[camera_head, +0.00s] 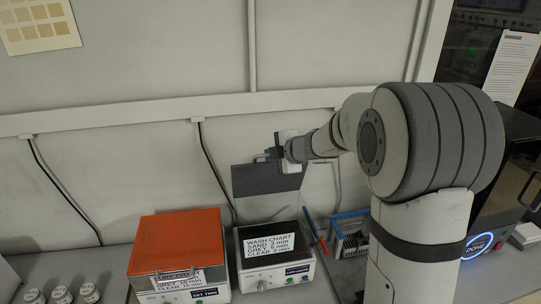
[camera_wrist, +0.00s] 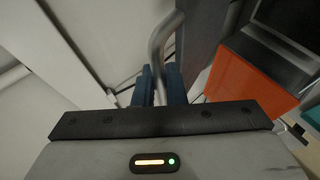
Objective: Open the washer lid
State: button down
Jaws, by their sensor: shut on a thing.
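The washer (camera_head: 278,274) is a light box with a dark top, a "WASH CHART" card and a front knob, on the counter right of the orange-lidded box. Its grey lid (camera_head: 262,181) stands about upright at the back, raised off the box. My gripper (camera_head: 277,153) is at the top edge of the lid. In the wrist view, my gripper's blue fingers (camera_wrist: 160,86) are shut on a curved grey metal handle (camera_wrist: 158,42). A dark panel beside the handle looks like the lid (camera_wrist: 199,40). My arm comes in from the right.
The orange-lidded box (camera_head: 178,238) stands close left of the washer. A blue rack (camera_head: 350,236) is to its right, with red and blue sticks between. Several small jars (camera_head: 62,295) are at the front left. The wall with a rail (camera_head: 130,114) is close behind.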

jog(key=c, duration=1.5)
grip_release()
jog(key=shift+s+d+f, duration=0.1)
jog(key=shift+s, duration=0.1)
jog(key=v, duration=0.8)
jog(key=shift+r, duration=0.2)
